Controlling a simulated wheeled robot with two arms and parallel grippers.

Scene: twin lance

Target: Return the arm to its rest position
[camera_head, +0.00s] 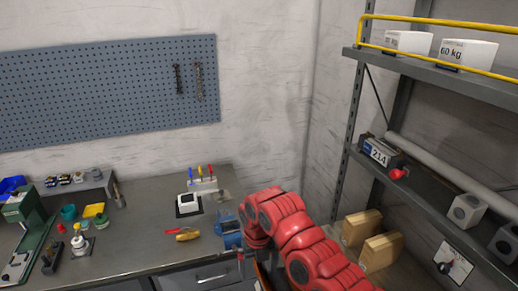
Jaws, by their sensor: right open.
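My right arm (295,232) is red and jointed and reaches in from the bottom right, bent at the corner of the workbench (140,243). My right gripper (246,262) points down at the bench's front right edge, beside a blue device (229,231). It is small and partly hidden by the arm. It is open, and I see nothing held in it. My left arm and left gripper are not in view.
A grey metal shelf rack (408,165) stands close on the right, with two wooden blocks (381,251) low beside the arm. A yellow-handled tool (187,234), a white box (188,203) and screwdrivers (202,178) are on the bench. A pegboard (100,90) hangs behind.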

